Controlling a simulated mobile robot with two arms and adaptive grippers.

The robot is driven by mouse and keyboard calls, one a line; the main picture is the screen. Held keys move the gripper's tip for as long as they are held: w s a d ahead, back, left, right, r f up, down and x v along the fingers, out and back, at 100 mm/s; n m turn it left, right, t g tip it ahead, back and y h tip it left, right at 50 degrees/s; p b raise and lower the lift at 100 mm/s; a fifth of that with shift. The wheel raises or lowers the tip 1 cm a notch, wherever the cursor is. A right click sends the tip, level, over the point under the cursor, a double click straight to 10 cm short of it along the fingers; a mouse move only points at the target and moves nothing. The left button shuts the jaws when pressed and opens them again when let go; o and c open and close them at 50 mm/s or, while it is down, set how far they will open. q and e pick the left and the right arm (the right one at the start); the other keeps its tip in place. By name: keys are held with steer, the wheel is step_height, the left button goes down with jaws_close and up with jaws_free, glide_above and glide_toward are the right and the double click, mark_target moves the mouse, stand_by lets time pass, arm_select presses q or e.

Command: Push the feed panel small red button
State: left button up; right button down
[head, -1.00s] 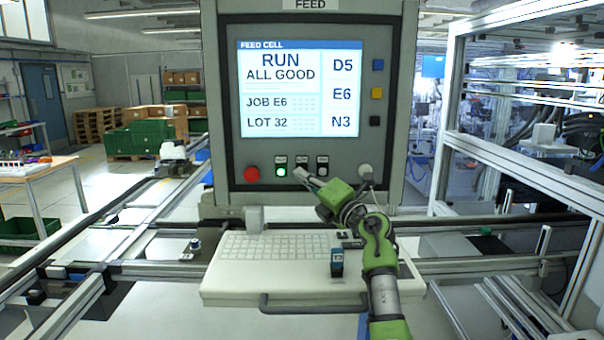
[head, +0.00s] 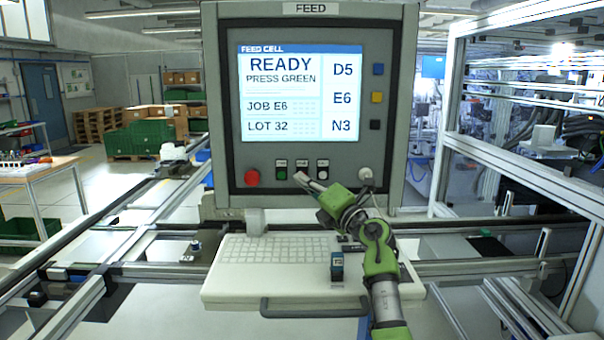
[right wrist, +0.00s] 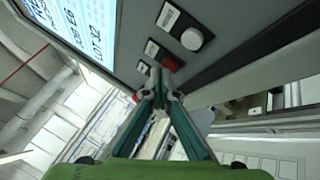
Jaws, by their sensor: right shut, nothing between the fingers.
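The feed panel (head: 225,120) stands upright in front of me, with a row of buttons under its screen. The small red button (right wrist: 170,63) shows in the right wrist view just beyond my right fingertips. In the head view the right gripper mostly covers it. My right gripper (head: 300,178) is shut and empty, its tips at or very near the small red button; I cannot tell if they touch it. The gripper also fills the right wrist view (right wrist: 160,88). The panel screen (head: 300,95) reads READY, PRESS GREEN. My left gripper is not in view.
A large red button (head: 252,177) and a dark green button (head: 281,173) sit left of my fingertips; a white button (head: 322,174) sits right. A grey knob (head: 365,173) is near my wrist. A keyboard tray (head: 230,288) lies below.

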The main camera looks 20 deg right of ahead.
steer(key=shift+s+a, duration=0.15)
steer(key=shift+s, duration=0.3)
steer(key=s+p, duration=0.2)
steer(key=s+a+p, duration=0.1)
steer(key=s+p, duration=0.1)
steer(key=p, duration=0.1)
steer(key=shift+s+a, duration=0.15)
steer(key=shift+s, duration=0.25)
stand_by(0.5)
